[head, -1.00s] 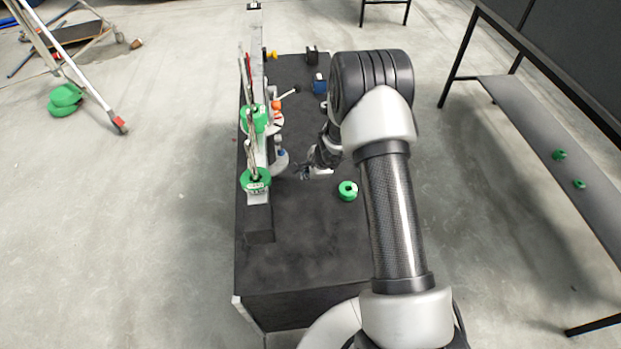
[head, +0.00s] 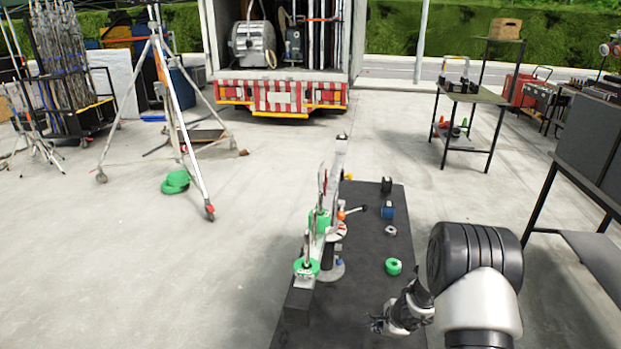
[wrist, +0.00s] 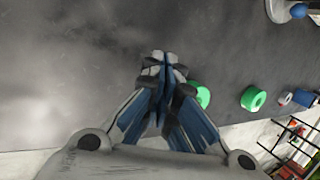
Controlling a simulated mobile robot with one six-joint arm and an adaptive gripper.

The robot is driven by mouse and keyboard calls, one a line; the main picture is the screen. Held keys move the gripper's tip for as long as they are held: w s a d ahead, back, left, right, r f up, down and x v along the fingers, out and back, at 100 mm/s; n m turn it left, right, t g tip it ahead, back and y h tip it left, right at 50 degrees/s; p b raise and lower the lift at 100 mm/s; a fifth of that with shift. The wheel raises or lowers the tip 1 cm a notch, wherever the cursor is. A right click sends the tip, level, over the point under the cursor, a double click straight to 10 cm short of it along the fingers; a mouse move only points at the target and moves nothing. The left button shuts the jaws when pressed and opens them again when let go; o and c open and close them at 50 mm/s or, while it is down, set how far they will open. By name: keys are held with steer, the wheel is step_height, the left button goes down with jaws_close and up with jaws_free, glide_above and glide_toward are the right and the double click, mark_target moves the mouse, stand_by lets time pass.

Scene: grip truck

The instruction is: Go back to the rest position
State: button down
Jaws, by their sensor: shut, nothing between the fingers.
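My gripper (head: 380,325) is at the near right part of the black bench top (head: 350,308) in the head view, beside the bench's right side. It holds nothing. In the wrist view its fingers (wrist: 165,62) are closed together above the dark surface. A green tape roll (head: 393,266) lies on the bench beyond my gripper. The wrist view shows green rolls (wrist: 254,98) to the right of the fingers, one partly hidden behind them.
A metal rail (head: 330,205) with green rolls on it stands along the bench's left side. A blue item (head: 387,210) sits farther back. A tripod stand (head: 178,120) and a truck (head: 280,92) stand beyond. Dark shelving (head: 590,170) is at right.

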steer(key=a+r+n+t+y, duration=0.1)
steer(key=a+r+n, duration=0.2)
steer(key=r, duration=0.6)
steer(key=a+r+n+y, duration=0.1)
steer(key=a+r+n, duration=0.15)
steer(key=r, duration=0.55)
steer(key=s+a+r+n, duration=0.5)
steer(key=s+r, duration=0.3)
steer(key=r, duration=0.3)
steer(key=s+a+r+n+g, duration=0.1)
steer(key=s+r+n, duration=0.25)
steer(key=s, duration=0.35)
steer(key=s+a+r+n, duration=0.1)
steer(key=s+r+n, duration=0.1)
steer(key=s+r, duration=0.45)
steer(key=s+d+n+h, duration=0.1)
steer(key=s+d+n, duration=0.1)
steer(key=s, duration=0.5)
steer(key=s+d+f+n+h, duration=0.1)
steer(key=s+d+h, duration=0.1)
steer(key=s, duration=0.5)
steer(key=shift+d+f+n, duration=0.25)
steer(key=shift+d+n, duration=0.15)
steer(key=shift+d, duration=0.45)
